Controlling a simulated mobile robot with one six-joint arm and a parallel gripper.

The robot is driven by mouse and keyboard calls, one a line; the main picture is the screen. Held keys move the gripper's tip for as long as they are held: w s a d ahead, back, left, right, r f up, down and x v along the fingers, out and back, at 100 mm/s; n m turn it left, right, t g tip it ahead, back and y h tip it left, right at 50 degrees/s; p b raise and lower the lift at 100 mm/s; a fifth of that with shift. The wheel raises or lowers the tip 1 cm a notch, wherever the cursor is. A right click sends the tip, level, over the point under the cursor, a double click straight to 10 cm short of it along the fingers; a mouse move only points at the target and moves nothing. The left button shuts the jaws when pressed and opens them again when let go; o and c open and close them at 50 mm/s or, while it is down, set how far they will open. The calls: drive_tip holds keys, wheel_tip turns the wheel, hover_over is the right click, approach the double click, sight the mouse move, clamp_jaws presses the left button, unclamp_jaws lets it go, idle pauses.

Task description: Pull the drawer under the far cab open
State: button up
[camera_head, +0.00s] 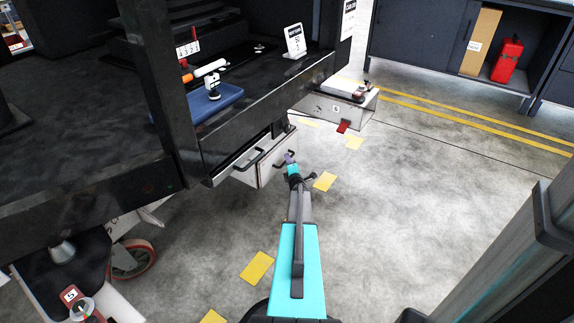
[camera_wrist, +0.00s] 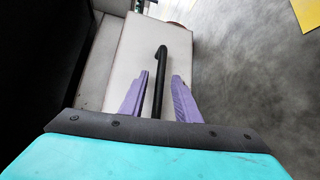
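A pale drawer front (camera_head: 272,170) with a dark bar handle sits under the dark cab deck in the head view. In the wrist view the drawer front (camera_wrist: 128,62) fills the middle, and its black handle (camera_wrist: 161,62) stands out from it. My gripper (camera_head: 290,158) is at the handle in the head view. In the wrist view my gripper (camera_wrist: 160,78) has its purple fingers apart, one on each side of the handle, with gaps visible. The drawer looks shut, though my gripper covers part of it.
A second pale drawer front (camera_head: 246,172) with a handle is beside it. A blue tray (camera_head: 212,103) with small items stands on the deck above. Farther back is a pale low box (camera_head: 330,108). Yellow floor markers (camera_head: 325,181) lie on open concrete to the right.

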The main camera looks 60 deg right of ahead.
clamp_jaws()
